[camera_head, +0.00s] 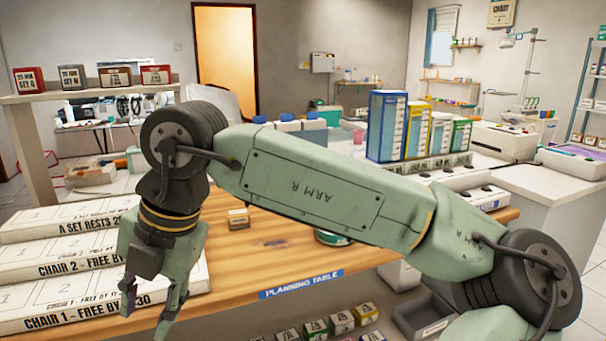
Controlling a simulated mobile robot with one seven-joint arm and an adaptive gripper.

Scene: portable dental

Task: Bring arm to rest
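My arm reaches across the camera_head view from the lower right to the left, bent at a dark round joint. My gripper (153,312) hangs down from the wrist at the lower left, in front of the white chair trays. Its green fingers are spread apart, with no object visible between them. The wooden planning table (380,252) lies under and behind the arm. The arm hides part of its surface.
White trays labelled Chair 1 (75,317), Chair 2 (75,268) and A Set Rests (70,224) lie at the left. A small box (238,218) and a round tin (333,238) sit on the table. Tall boxes (387,125) stand behind. Small boxes (316,330) fill a lower shelf beside a grey bin (422,318).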

